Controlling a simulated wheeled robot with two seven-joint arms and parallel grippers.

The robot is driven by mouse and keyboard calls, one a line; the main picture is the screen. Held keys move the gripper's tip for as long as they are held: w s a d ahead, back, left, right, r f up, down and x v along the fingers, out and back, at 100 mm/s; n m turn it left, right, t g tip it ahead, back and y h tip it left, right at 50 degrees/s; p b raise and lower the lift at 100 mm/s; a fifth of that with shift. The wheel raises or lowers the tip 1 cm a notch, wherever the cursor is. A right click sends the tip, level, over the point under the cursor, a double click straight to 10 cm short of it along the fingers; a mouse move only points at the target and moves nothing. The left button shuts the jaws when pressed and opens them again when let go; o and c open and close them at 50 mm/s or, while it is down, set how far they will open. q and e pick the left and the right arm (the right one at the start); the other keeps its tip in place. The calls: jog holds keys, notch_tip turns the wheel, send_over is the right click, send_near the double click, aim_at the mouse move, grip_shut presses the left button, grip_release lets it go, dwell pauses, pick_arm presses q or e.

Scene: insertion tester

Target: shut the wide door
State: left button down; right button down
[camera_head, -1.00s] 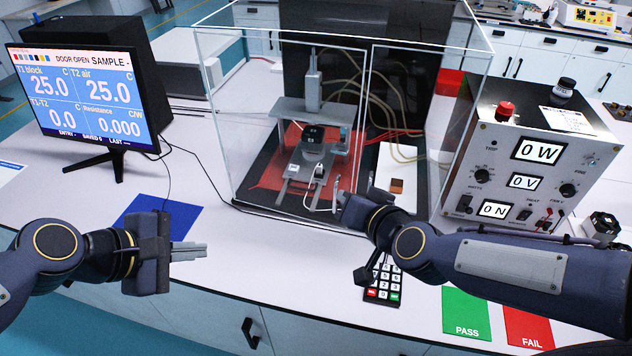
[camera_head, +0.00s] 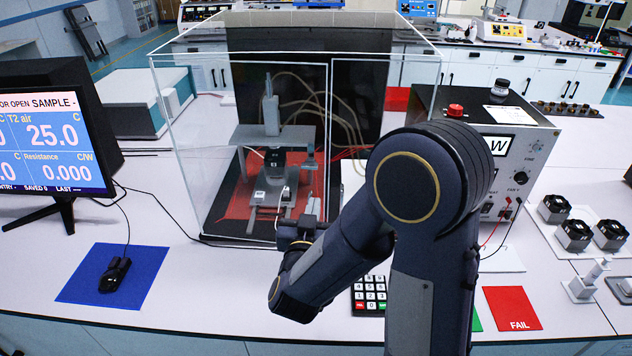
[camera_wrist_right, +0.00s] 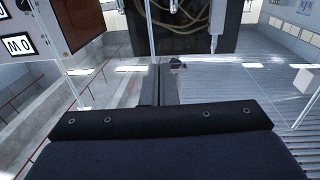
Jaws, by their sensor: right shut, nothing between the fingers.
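The clear enclosure (camera_head: 385,48) stands at the back of the bench. Its wide door (camera_head: 245,125) is a white-edged glass panel at the front left; its exact angle is hard to read. The monitor (camera_head: 50,140) reads "DOOR OPEN". A small pale upright handle (camera_head: 313,206) shows near the panel's lower right edge. My right gripper (camera_head: 308,222) is shut and empty beside this handle; I cannot tell whether they touch. In the right wrist view, my dark gripper (camera_wrist_right: 165,80) points at a vertical glass edge. My left gripper is out of view.
The instrument box (camera_head: 510,150) stands right of the enclosure. My right forearm hides part of it and part of the keypad (camera_head: 370,293). A black mouse (camera_head: 115,273) lies on a blue mat (camera_head: 75,290).

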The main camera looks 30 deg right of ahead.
aim_at(320, 176)
jog(key=p+x, duration=0.2)
jog(key=x, duration=0.6)
jog(key=shift+w+d, duration=0.1)
